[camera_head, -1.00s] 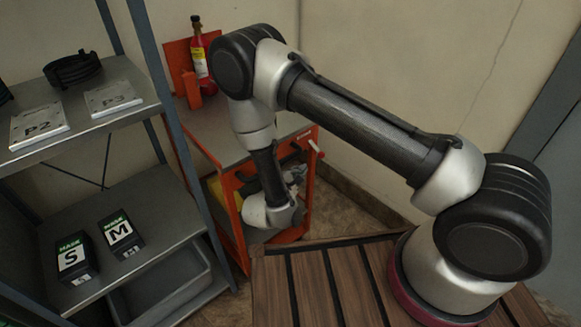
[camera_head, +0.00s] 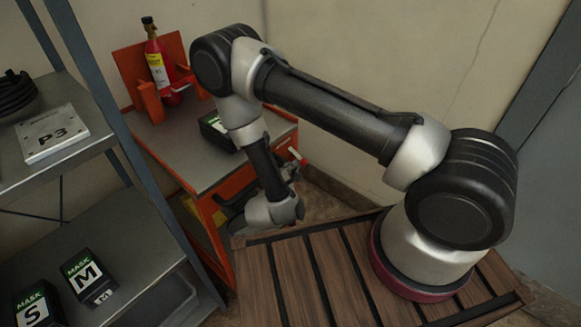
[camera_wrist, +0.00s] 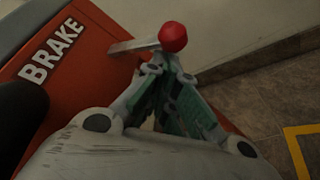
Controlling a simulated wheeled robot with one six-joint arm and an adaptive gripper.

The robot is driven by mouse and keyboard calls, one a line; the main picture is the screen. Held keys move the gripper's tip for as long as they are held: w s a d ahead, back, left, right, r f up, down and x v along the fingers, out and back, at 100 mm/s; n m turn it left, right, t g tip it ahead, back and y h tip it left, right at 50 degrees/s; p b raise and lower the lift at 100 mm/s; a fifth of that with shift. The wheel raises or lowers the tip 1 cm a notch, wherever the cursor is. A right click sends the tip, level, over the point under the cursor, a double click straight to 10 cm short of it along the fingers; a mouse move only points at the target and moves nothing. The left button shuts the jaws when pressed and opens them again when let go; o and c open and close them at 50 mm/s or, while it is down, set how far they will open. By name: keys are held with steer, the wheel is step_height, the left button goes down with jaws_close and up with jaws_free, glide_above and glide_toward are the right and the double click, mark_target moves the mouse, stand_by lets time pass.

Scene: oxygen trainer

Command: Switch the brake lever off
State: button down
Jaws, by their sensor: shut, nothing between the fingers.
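The brake lever (camera_wrist: 135,45) is a thin metal bar with a red ball knob (camera_wrist: 173,37) at its end. It sticks out to the right from the orange cart panel marked BRAKE (camera_wrist: 52,50). My gripper (camera_wrist: 166,68) is shut and empty, its fingertips just below the knob in the wrist view. I cannot tell whether they touch the lever. In the head view the lever (camera_head: 298,156) shows small at the cart's right side, with my gripper partly hidden behind my wrist.
The orange cart (camera_head: 205,165) has a grey top carrying a red cylinder (camera_head: 157,62) in a holder and a dark box (camera_head: 216,130). A grey shelf (camera_head: 85,165) with mask boxes stands at left. A wall is behind. Open floor (camera_wrist: 255,105) lies right of the lever.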

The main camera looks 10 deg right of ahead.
steer(key=shift+s+d+r, duration=0.3)
steer(key=shift+s+r, duration=0.15)
steer(key=shift+r, duration=0.1)
steer(key=shift+s, duration=0.1)
steer(key=v, duration=0.7)
steer(key=shift+s, duration=0.15)
steer(key=shift+a, duration=0.15)
steer(key=shift+w+d+r, duration=0.15)
steer(key=shift+w+d, duration=0.05)
steer(key=shift+w, duration=0.05)
steer(key=shift+s+m, duration=0.1)
steer(key=shift+m, duration=0.2)
